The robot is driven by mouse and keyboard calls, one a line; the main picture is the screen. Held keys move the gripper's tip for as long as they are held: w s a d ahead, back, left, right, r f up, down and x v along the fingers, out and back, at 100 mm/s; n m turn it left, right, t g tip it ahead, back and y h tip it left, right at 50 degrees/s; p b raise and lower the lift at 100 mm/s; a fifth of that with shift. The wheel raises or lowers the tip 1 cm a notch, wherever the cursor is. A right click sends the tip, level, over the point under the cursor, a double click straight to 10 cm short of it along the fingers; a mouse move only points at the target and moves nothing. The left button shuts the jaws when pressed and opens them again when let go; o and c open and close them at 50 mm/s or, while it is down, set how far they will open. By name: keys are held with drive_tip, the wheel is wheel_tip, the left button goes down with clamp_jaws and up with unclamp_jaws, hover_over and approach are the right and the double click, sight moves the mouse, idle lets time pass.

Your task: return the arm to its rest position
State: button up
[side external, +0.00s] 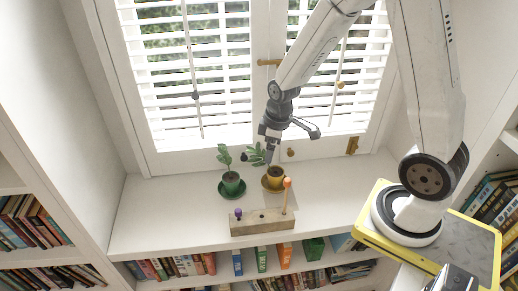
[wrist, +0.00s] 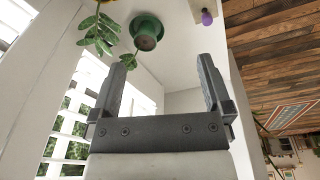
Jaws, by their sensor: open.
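My gripper (side external: 270,152) hangs from my arm above the window sill, in front of the shuttered window. In the side view its lower tip overlaps the plant in the yellow pot (side external: 275,174); I cannot tell if they touch. In the wrist view my gripper (wrist: 162,70) is open, its two dark fingers apart with nothing held between them. A green pot (side external: 231,182) with a leafy plant stands upright on a green saucer left of the yellow pot. The green pot also shows beyond the fingers in the wrist view (wrist: 147,37).
A wooden block (side external: 262,222) with a purple knob (side external: 238,213) and an orange-topped peg (side external: 287,184) sits near the sill's front edge. Slatted shutters (side external: 205,75) stand behind. Bookshelves are below and at both sides. The sill's left part is clear.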

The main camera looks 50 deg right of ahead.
drive_tip(key=s+a+r+m+t, duration=0.1)
drive_tip(key=s+a+r+m, duration=0.3)
drive_tip(key=s, duration=0.3)
drive_tip(key=shift+a+r+m, duration=0.25)
drive_tip(key=shift+a+m, duration=0.25)
drive_tip(key=shift+a, duration=0.3)
drive_tip(key=m+g+y, duration=0.1)
drive_tip(key=m+g, duration=0.1)
drive_tip(key=m, duration=1.8)
hover_over(277, 171)
wheel_tip(277, 171, down, 19)
drive_tip(key=shift+f, duration=0.1)
